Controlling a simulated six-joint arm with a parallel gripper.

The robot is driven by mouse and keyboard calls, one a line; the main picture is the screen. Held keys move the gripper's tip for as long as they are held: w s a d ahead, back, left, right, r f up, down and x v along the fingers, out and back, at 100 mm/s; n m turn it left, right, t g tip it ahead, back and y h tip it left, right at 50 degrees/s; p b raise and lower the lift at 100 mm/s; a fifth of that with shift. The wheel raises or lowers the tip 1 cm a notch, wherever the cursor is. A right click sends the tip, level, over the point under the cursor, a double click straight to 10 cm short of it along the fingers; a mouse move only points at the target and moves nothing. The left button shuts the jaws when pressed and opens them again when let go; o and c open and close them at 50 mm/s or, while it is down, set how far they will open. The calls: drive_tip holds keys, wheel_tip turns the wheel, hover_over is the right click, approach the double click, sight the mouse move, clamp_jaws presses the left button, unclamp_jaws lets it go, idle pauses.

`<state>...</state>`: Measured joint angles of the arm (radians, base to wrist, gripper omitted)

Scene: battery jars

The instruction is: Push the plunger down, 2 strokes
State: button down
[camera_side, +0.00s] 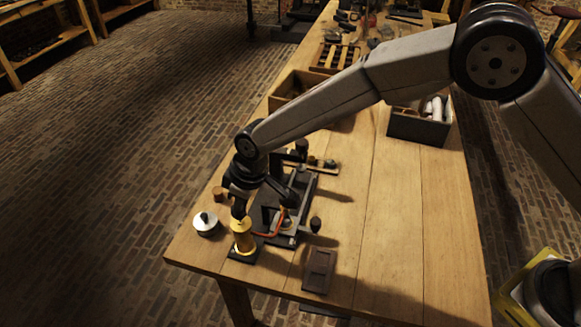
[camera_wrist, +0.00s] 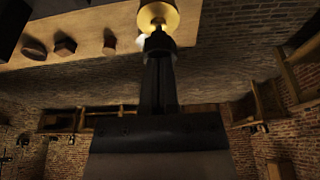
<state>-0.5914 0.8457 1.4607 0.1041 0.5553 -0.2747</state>
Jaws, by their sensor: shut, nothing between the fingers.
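The plunger is a brass knob or cap (camera_side: 239,225) on top of an upright brass cylinder (camera_side: 244,244) standing on a dark base near the table's near left corner. In the wrist view, round brass parts of it (camera_wrist: 158,16) show at the top, just beyond my fingertips. My gripper (camera_side: 239,214) points down directly over the plunger, shut and empty. Its fingertips (camera_wrist: 159,40) are at the brass top; whether they touch or hover just above it I cannot tell. The plunger's rod is not clearly visible.
A silver lidded pot (camera_side: 206,225) stands left of the cylinder, with a small brown block (camera_side: 219,194) behind it. A dark apparatus with an orange-red tube (camera_side: 272,233) is close on the right. A dark box (camera_side: 319,271) lies nearer the front. Open wood lies further right.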

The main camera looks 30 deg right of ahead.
drive_tip(key=v, duration=1.3)
drive_tip(key=shift+w+a+r, duration=0.2)
drive_tip(key=shift+w+a, duration=0.05)
drive_tip(key=shift+w, duration=0.05)
wheel_tip(320, 180, up, 2)
drive_tip(key=shift+r, duration=0.15)
idle(0.5)
drive_tip(key=x, duration=1.2)
drive_tip(key=shift+s+d+f, duration=0.1)
drive_tip(key=shift+s+f, duration=0.05)
drive_tip(key=shift+f, duration=0.9)
